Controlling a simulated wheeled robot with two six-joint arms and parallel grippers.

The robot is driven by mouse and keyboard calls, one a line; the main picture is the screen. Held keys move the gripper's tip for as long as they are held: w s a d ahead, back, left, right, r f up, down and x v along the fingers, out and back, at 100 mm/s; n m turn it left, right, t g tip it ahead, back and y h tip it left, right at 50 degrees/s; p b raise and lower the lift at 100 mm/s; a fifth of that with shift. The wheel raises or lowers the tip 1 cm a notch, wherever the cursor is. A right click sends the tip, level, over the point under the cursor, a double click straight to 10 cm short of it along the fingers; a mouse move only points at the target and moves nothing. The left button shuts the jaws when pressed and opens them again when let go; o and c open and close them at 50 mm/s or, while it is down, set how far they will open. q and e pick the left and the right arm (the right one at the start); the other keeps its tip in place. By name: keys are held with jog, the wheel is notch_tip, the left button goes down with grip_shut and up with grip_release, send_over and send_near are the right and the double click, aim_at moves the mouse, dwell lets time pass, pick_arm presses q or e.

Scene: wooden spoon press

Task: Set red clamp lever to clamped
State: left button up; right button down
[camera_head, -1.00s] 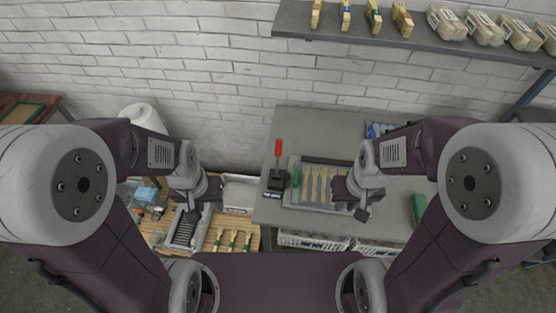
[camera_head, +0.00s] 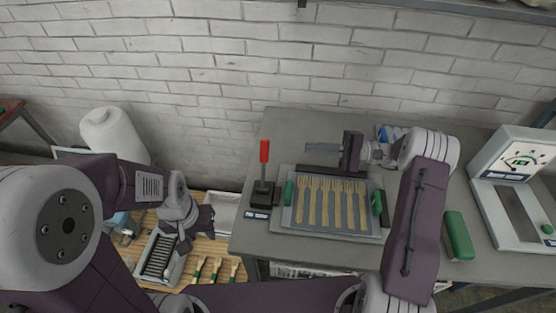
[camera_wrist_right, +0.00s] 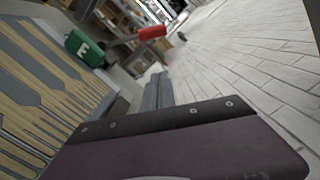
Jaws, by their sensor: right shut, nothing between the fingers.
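The red clamp lever (camera_head: 264,152) stands upright on its black base (camera_head: 262,194), at the left of the grey table. Its red handle (camera_wrist_right: 152,33) also shows in the right wrist view, beyond the fingers. My right gripper (camera_head: 308,148) is shut and empty, its fingers pointing left at the lever, with a gap between them. In the right wrist view the shut fingers (camera_wrist_right: 158,88) lie together. My left gripper (camera_head: 184,243) hangs low at the left above the wooden bench, far from the lever; its fingers are too small to judge.
A tray (camera_head: 290,225) with several wooden forks (camera_head: 337,203) lies below my right gripper, with green blocks (camera_head: 288,192) at its sides. A green box (camera_head: 458,236) and a white gauge device (camera_head: 520,180) stand at the right. The brick wall is behind.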

aim_at(264, 164)
pick_arm(q)
jog(key=shift+f, duration=0.15)
pick_arm(e)
jog(key=shift+d+f, duration=0.2)
jog(key=shift+d, duration=0.05)
jog(key=a, duration=0.3)
jog(key=w+a, duration=0.1)
jog(key=a, duration=0.6)
jog(key=shift+w+r+p, duration=0.15)
jog(key=shift+w+p, duration=0.05)
jog(key=shift+p, duration=0.1)
pick_arm(q)
jog(key=shift+r+p, duration=0.3)
jog(key=shift+r, duration=0.2)
pick_arm(e)
jog(key=shift+s+a+r, duration=0.4)
jog(key=shift+s+r, duration=0.1)
jog(key=shift+s, duration=0.3)
jog(key=shift+s+a+r, duration=0.35)
jog(key=shift+s+r, duration=0.15)
jog(key=shift+s, duration=0.25)
pick_arm(q)
jog(key=shift+f, duration=0.15)
